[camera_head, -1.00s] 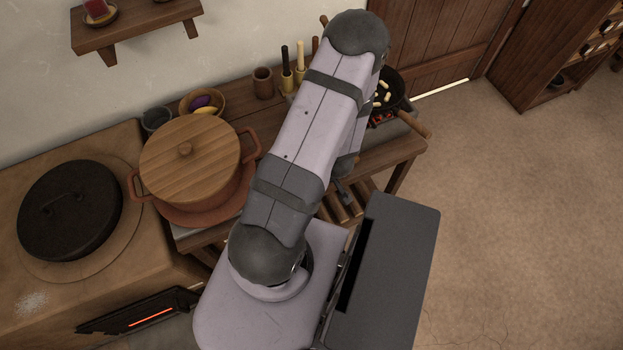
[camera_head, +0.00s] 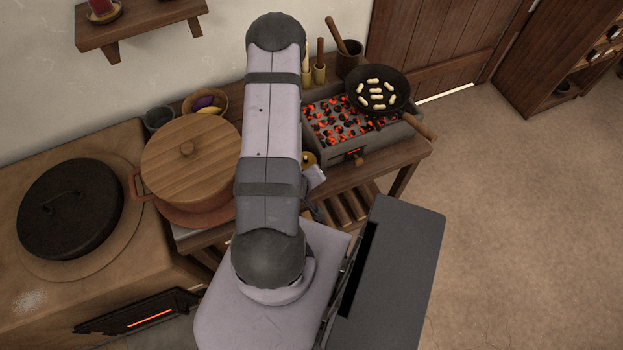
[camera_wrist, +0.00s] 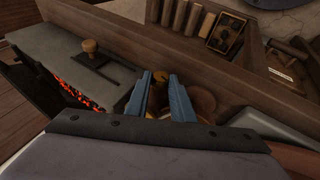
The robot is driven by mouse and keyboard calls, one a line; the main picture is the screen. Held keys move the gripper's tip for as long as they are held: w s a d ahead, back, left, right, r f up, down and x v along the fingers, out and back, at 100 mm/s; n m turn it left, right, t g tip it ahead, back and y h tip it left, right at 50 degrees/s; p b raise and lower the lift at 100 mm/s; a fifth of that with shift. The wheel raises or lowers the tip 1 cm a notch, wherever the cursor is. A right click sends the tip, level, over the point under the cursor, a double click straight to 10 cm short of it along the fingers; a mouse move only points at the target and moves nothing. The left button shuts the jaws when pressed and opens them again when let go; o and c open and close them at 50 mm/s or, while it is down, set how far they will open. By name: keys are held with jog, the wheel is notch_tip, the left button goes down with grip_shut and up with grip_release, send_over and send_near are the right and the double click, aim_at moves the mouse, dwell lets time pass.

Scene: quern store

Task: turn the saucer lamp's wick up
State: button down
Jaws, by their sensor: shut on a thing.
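My gripper (camera_wrist: 159,80) shows in the wrist view, its two blue fingers close around a small brass-coloured part (camera_wrist: 160,75). This looks like part of the saucer lamp, with more brass and a brown round piece (camera_wrist: 204,98) behind and beside the fingers. The fingers hide much of it, and I cannot make out the wick. In the head view a yellow rounded piece (camera_head: 309,158), perhaps the same lamp, shows at the right edge of my arm, left of the brazier. My arm hides the gripper's fingers there.
A brazier of glowing coals (camera_head: 345,120) stands close to the right, with a black pan (camera_head: 379,108) of pale pieces over its far end. A wooden-lidded pot (camera_head: 190,158) stands to the left. A bowl (camera_head: 222,98) sits behind it. Open floor lies at right.

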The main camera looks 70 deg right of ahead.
jog(key=shift+w+h, duration=0.15)
jog(key=shift+h, duration=0.25)
jog(key=c, duration=1.5)
grip_release()
jog(key=shift+c, duration=0.2)
jog(key=shift+r+g, duration=0.1)
jog(key=shift+g, duration=0.2)
notch_tip(320, 180, up, 10)
jog(key=p, duration=0.9)
jog(key=shift+p, duration=0.3)
